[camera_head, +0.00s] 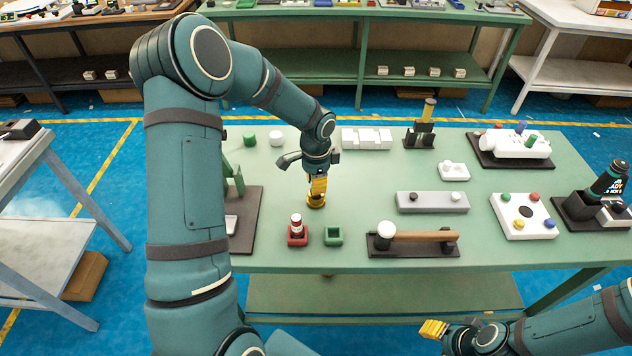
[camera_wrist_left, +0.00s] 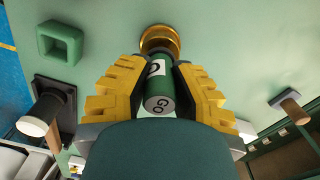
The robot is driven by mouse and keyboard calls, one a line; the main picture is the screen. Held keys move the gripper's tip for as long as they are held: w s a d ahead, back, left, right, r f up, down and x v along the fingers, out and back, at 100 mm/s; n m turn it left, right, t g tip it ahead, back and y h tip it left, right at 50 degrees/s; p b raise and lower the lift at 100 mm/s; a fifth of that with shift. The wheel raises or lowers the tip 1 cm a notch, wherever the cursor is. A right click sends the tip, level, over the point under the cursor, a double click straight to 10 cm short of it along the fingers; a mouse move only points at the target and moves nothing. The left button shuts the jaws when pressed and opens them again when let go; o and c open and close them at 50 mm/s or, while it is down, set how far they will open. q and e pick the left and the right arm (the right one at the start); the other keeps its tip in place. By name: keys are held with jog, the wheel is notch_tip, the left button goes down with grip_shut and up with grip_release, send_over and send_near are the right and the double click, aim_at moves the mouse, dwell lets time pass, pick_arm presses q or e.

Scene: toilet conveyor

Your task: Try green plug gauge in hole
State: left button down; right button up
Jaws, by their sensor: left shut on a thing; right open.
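My left gripper (camera_head: 317,186) is shut on the green plug gauge (camera_wrist_left: 158,88), whose near end is marked "Go". The brass ring (camera_wrist_left: 160,38) stands on the green table just beyond the gauge's far end; it also shows under the fingers in the head view (camera_head: 316,203). I cannot tell whether the gauge's tip is inside the ring's hole or just above it. The green holder (camera_head: 333,236) is empty; it also shows in the left wrist view (camera_wrist_left: 60,42). A red-and-white gauge (camera_head: 297,224) stands in the red holder (camera_head: 297,239). My right gripper (camera_head: 433,328) is open, off the table's front edge.
A hammer-like tool with a white head (camera_head: 386,229) lies on a dark stand right of the green holder. A grey bar (camera_head: 432,202) and a white board with coloured knobs (camera_head: 523,214) are further right. A dark tray (camera_head: 247,205) lies left.

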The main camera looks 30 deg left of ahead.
pick_arm(q)
jog(key=shift+r+p, duration=1.4)
jog(key=shift+r, duration=0.75)
